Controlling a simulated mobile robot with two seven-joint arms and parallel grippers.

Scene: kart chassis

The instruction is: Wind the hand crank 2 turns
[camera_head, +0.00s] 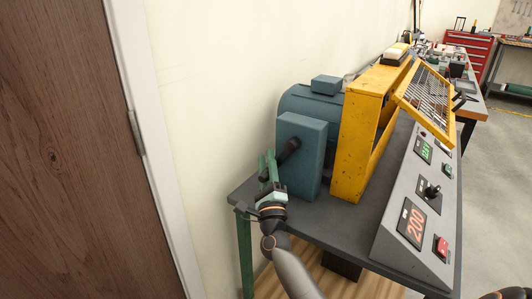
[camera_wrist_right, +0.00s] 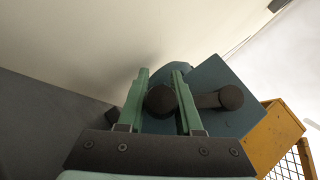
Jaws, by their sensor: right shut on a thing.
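The hand crank (camera_head: 289,151) is a dark lever on the side of a blue-green box housing (camera_head: 312,135). In the right wrist view, the crank's arm (camera_wrist_right: 205,101) runs from a round hub (camera_wrist_right: 231,97) on the right to a round handle knob (camera_wrist_right: 160,100) on the left. My right gripper (camera_head: 267,164) is at the crank's outer end, its green fingers on either side of the knob. In the wrist view the gripper (camera_wrist_right: 160,78) is shut on that handle. My left gripper is not in view.
The machine stands on a dark-topped bench (camera_head: 340,222) against a pale wall. A yellow frame with a mesh guard (camera_head: 425,95) is right of the housing. A sloped grey control panel (camera_head: 391,234) shows a red "200". A wooden door (camera_head: 75,150) is at left.

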